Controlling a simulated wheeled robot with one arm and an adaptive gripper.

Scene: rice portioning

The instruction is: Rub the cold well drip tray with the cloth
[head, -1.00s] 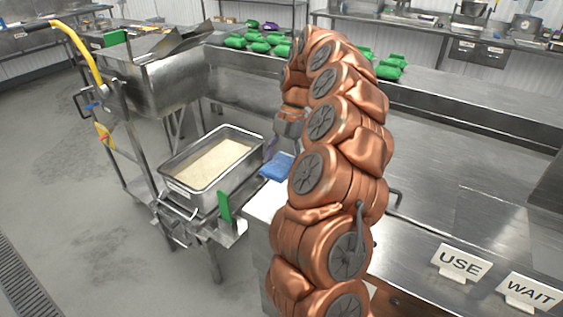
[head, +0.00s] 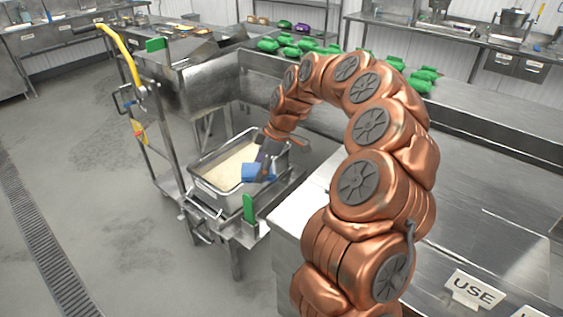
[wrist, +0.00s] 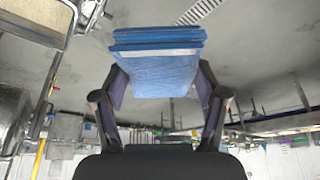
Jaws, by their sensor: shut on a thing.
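My gripper (head: 266,162) is shut on a folded blue cloth (head: 256,173). In the head view the cloth appears in front of the right part of the rice pan; I cannot tell its height or whether it touches anything. In the wrist view my gripper (wrist: 160,82) pinches the cloth (wrist: 158,60) between both fingers, with grey floor behind it. I cannot pick out the cold well drip tray for sure in either view.
A steel pan (head: 212,197) of pale rice stands on a wheeled cart (head: 235,232) with green corner pieces. The long steel counter (head: 475,185) is mostly bare, with green packs (head: 300,46) at the back and a USE sign (head: 473,290) in front. Open floor lies left.

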